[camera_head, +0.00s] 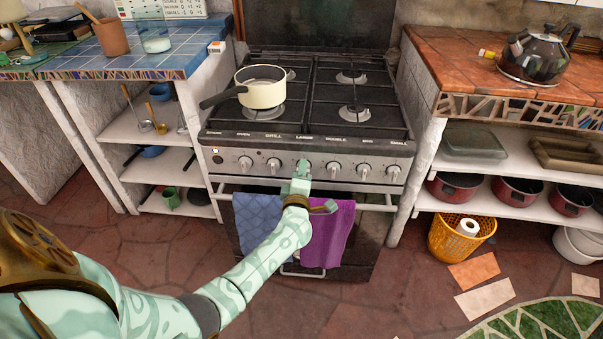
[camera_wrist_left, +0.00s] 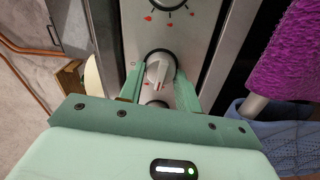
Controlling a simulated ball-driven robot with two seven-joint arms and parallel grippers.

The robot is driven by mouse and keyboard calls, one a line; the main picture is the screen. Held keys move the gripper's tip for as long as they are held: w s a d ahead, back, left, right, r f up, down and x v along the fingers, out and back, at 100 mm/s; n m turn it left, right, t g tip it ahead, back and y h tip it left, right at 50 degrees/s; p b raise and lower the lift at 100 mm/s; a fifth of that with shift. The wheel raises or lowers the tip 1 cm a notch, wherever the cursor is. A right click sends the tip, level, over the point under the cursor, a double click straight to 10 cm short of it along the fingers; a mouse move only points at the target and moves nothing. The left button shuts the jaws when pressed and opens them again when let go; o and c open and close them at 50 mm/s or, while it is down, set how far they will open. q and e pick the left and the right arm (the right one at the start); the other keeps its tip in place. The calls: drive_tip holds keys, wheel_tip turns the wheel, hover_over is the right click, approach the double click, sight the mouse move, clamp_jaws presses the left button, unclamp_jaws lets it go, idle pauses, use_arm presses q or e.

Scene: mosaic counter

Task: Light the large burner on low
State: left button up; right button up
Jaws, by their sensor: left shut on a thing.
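The cooker's black hob (camera_head: 322,100) has a steel front panel with a row of knobs. My left gripper (camera_head: 303,168) is at the knob under the label that reads "LARGE". In the left wrist view, its two green fingers (camera_wrist_left: 160,82) stand on either side of this silver knob (camera_wrist_left: 159,68) and are shut on it. Red marks show on the panel around the knob. A cream pan (camera_head: 262,90) with a dark handle stands over the front left burner (camera_head: 264,113). I see no flame on any burner. My right gripper is not in view.
A blue towel (camera_head: 259,222) and a purple towel (camera_head: 330,238) hang on the oven rail below the knobs. A kettle (camera_head: 535,58) stands on the right counter. A printed card (camera_head: 165,9) stands on the left counter. Other knobs flank the gripper closely.

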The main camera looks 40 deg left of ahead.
use_arm(q)
drive_tip(key=n, duration=0.3)
drive_tip(key=n+b, duration=0.1)
drive_tip(key=n, duration=0.3)
drive_tip(key=n+b, duration=0.1)
drive_tip(key=n, duration=0.3)
drive_tip(key=shift+d+f, duration=0.15)
drive_tip(key=shift+f, duration=0.25)
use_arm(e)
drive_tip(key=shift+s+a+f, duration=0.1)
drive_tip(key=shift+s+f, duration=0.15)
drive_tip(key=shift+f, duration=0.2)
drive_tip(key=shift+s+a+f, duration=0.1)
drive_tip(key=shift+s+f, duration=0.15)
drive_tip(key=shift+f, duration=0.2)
use_arm(q)
drive_tip(key=shift+n, duration=0.4)
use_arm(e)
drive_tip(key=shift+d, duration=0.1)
use_arm(q)
drive_tip(key=o, duration=0.9)
drive_tip(key=shift+r, duration=0.1)
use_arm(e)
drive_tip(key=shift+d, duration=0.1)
use_arm(q)
drive_tip(key=shift+o, duration=0.2)
